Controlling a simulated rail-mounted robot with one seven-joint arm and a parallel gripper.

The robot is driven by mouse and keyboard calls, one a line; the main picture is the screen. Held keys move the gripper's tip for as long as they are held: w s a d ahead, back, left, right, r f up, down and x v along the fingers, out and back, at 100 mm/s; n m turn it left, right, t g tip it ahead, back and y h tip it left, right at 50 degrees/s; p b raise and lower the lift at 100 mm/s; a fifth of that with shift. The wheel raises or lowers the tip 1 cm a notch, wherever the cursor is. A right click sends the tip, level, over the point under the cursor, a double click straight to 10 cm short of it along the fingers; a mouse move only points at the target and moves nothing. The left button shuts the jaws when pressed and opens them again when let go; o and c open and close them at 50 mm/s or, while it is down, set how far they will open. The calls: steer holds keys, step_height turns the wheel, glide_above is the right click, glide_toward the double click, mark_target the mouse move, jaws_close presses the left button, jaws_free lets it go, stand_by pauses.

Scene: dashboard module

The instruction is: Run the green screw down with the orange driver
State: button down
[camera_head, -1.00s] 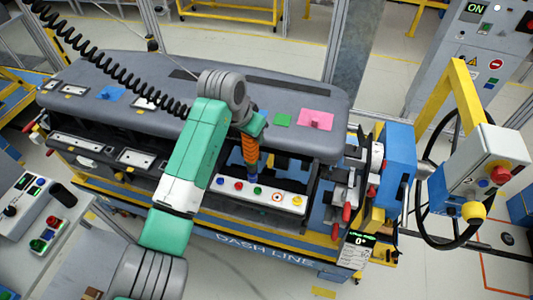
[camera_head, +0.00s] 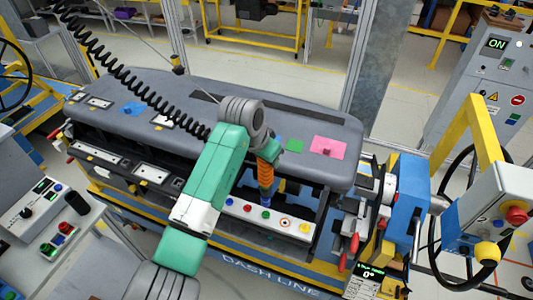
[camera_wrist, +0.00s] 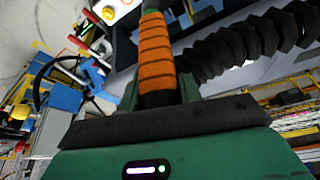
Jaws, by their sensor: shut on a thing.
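The orange driver (camera_head: 265,173) has dark bands and a blue lower part, and stands close to upright over the white strip (camera_head: 276,206) on the front of the dashboard module. The green screw (camera_head: 266,215) sits in that strip, between a red one (camera_head: 248,208) and a ringed one (camera_head: 285,222). The driver's lower end is just behind the green screw in the picture; I cannot tell whether they touch. My gripper (camera_head: 270,150) is shut on the driver's upper part. In the wrist view the banded handle (camera_wrist: 156,55) sits between the fingers, its tip out of view.
A black coiled cable (camera_head: 135,88) hangs over the grey dashboard top (camera_head: 200,112). Blue clamp hardware (camera_head: 405,195) and a yellow-armed control box (camera_head: 503,210) stand to the right. A blue screw (camera_head: 229,202) and a yellow one (camera_head: 304,228) are on the strip.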

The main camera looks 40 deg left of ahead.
steer(key=shift+f+b, duration=0.9)
steer(key=shift+f, duration=2.55)
steer(key=shift+f+p, duration=0.55)
steer(key=shift+p, duration=0.2)
stand_by(3.1)
